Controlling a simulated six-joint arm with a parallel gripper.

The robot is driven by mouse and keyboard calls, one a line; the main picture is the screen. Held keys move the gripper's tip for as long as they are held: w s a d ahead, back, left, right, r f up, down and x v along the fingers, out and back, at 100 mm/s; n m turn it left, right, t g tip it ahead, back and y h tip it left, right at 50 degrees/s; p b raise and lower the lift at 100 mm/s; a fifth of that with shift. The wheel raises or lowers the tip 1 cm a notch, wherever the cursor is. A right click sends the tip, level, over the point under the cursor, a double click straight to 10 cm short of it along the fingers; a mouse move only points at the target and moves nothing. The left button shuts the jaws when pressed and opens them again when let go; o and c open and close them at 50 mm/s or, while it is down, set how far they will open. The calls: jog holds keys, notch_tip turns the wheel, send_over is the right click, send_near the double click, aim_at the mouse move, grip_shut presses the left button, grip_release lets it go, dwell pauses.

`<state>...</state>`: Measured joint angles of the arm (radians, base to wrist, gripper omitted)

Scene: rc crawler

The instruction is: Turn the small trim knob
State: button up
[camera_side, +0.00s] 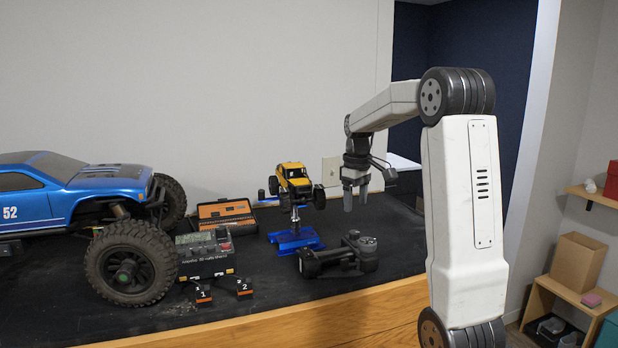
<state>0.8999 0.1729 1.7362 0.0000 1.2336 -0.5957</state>
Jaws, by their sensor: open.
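A dark grey hand-held controller (338,258) lies on the black bench top right of centre. It has a rounded dark part at its left end and a raised round part (367,243) at its right end. A small trim knob is too small to tell apart at this size. My gripper (355,204) hangs above and slightly behind the controller, fingers pointing down. Its two fingers are apart with nothing between them, and it does not touch the controller.
A yellow crawler (295,183) sits on a blue stand (294,239) just left of my gripper. A big blue truck (90,197), a black charger box (205,257) and an orange tool case (226,214) stand farther left. The wooden bench edge (300,325) runs in front.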

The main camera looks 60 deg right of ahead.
aim_at(354, 232)
jog(key=shift+f, duration=0.1)
jog(key=shift+f, duration=3.85)
jog(key=shift+c, duration=0.2)
grip_shut()
